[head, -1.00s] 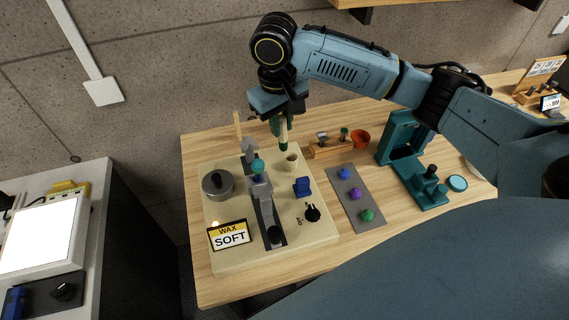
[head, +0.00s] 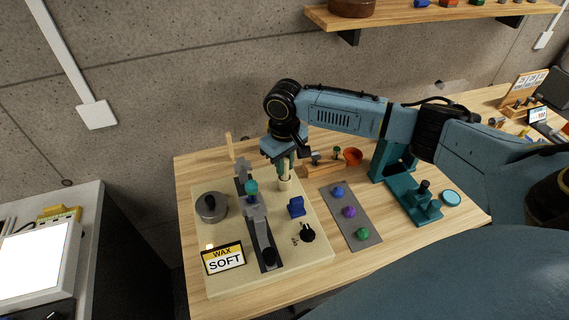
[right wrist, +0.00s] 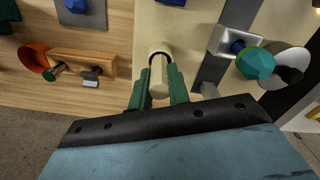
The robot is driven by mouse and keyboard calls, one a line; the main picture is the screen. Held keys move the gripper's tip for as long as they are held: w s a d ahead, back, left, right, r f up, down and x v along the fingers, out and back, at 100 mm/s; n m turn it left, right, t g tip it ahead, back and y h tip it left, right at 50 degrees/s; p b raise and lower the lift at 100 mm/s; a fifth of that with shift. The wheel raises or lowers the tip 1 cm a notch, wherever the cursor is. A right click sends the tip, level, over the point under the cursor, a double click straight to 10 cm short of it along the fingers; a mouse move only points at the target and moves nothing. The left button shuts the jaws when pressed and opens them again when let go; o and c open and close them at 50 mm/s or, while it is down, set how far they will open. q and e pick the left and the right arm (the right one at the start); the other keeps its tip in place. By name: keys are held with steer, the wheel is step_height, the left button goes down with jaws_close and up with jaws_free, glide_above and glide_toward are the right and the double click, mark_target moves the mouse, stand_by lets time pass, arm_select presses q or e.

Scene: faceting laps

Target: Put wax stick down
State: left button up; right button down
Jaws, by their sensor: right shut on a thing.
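My right gripper (head: 285,168) points down over the cream machine base (head: 220,280). Its green fingers, also in the right wrist view (right wrist: 159,90), are shut on the cream wax stick (right wrist: 159,82). Below them is a round cream holder (head: 284,184) standing on the base near its back edge. In the right wrist view the stick lines up with the open mouth of the holder (right wrist: 160,48); its lower end is hidden, so I cannot tell how deep it sits. My left gripper is not in view.
A teal-topped grey arm (head: 252,205) stands left of the holder, with a round grey pot (head: 211,207) beyond. A wooden rack (head: 322,168) and orange bowl (head: 354,156) are to the right. A grey mat (head: 343,198) carries coloured stones. The "WAX SOFT" sign (head: 224,259) is in front.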

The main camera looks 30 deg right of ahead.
steer(key=shift+f, duration=0.1)
steer(key=c, duration=1.3)
jaws_free()
step_height(320, 180, up, 12)
steer(key=shift+r+p, duration=0.15)
steer(key=shift+p, duration=0.4)
